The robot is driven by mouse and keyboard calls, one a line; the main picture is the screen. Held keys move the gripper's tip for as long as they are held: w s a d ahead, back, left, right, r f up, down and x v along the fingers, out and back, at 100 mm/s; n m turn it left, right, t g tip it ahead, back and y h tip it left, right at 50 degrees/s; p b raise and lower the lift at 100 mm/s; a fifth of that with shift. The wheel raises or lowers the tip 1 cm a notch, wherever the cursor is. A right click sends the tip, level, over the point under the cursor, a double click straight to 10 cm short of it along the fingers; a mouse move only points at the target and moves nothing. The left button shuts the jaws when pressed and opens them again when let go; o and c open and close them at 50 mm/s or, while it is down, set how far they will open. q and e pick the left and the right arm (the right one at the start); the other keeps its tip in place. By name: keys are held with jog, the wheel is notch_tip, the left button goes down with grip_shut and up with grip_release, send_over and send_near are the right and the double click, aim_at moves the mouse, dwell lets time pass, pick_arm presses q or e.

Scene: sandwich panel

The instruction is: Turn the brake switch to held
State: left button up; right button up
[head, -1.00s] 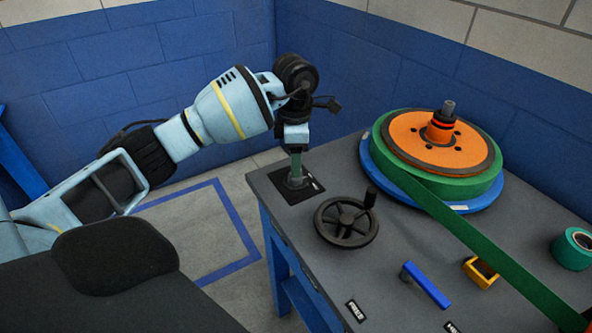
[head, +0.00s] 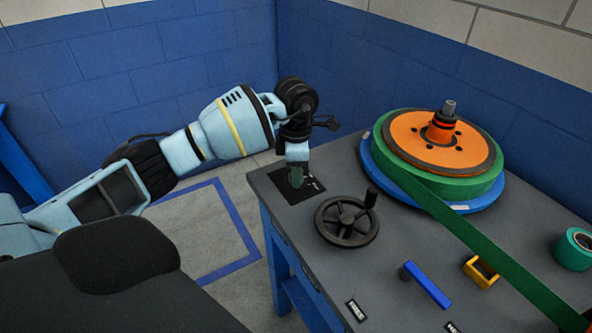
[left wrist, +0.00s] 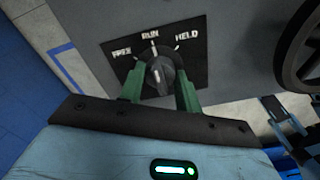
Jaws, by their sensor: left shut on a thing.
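The brake switch (left wrist: 158,76) is a dark rotary knob on a black plate (left wrist: 193,55) marked FREE, RUN and HELD in the left wrist view. The white line on the knob points up at RUN. My left gripper (left wrist: 162,90) has its green fingers on both sides of the knob and is shut on it. In the head view, my left gripper (head: 297,178) reaches down onto the plate at the table's far left corner, and it hides the knob. My right gripper does not show.
A black handwheel (head: 347,222) stands close to the right of the switch. A blue bar handle (head: 427,285), a yellow square part (head: 481,272) and a reel (head: 437,147) with a green strip are farther right. A teal roll (head: 573,249) sits at the right edge.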

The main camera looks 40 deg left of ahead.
pick_arm(q)
jog(key=shift+c, duration=0.4)
jog(key=shift+m, duration=0.7)
jog(key=m, duration=0.8)
jog(key=shift+b, duration=0.35)
jog(key=shift+m, duration=0.4)
jog(key=o, duration=1)
jog(key=shift+c, duration=0.2)
